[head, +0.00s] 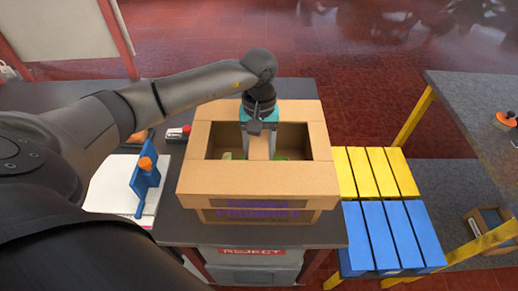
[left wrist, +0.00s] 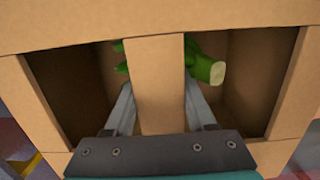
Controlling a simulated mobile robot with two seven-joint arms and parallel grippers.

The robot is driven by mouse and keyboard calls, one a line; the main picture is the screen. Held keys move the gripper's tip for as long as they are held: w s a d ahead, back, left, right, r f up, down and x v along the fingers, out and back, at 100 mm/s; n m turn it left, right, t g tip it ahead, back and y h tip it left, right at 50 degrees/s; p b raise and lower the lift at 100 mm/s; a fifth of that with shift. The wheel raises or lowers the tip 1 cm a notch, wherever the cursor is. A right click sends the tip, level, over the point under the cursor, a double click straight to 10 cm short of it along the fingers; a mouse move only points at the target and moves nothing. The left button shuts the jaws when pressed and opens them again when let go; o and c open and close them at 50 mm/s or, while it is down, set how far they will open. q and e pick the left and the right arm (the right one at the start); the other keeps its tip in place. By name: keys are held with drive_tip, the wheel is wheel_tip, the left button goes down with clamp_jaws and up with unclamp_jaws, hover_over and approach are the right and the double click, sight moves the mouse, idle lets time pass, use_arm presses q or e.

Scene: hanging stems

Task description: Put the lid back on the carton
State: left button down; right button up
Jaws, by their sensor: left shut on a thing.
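The lid (head: 192,168) is a brown cardboard frame with two openings and a middle bar. It lies over the top of the carton (head: 258,215), whose purple-printed front shows below the lid's front edge. My left gripper (head: 260,148) comes down from above and is shut on the middle bar, one finger in each opening. In the left wrist view the gripper (left wrist: 157,92) has its fingers on both sides of the bar (left wrist: 156,75). Green cut stems (left wrist: 208,70) show inside through the openings. I cannot tell how snugly the lid sits. My right gripper is out of view.
A blue holder with an orange knob (head: 146,165) stands on a white board left of the carton. A red-and-grey tool (head: 178,134) lies behind it. Yellow (head: 375,172) and blue (head: 388,238) slats are at right. A grey reject bin (head: 252,265) is below the table front.

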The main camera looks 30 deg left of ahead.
use_arm(q)
drive_tip(key=shift+c, duration=1.1)
unclamp_jaws()
drive_tip(key=shift+r+p, duration=0.4)
drive_tip(key=shift+p, duration=0.15)
drive_tip(key=r, duration=0.8)
drive_tip(key=w+r, duration=0.1)
drive_tip(key=r, duration=0.3)
drive_tip(key=shift+w+a+r+b, duration=0.1)
drive_tip(key=shift+a+r+b, duration=0.05)
drive_tip(key=shift+a+b, duration=0.2)
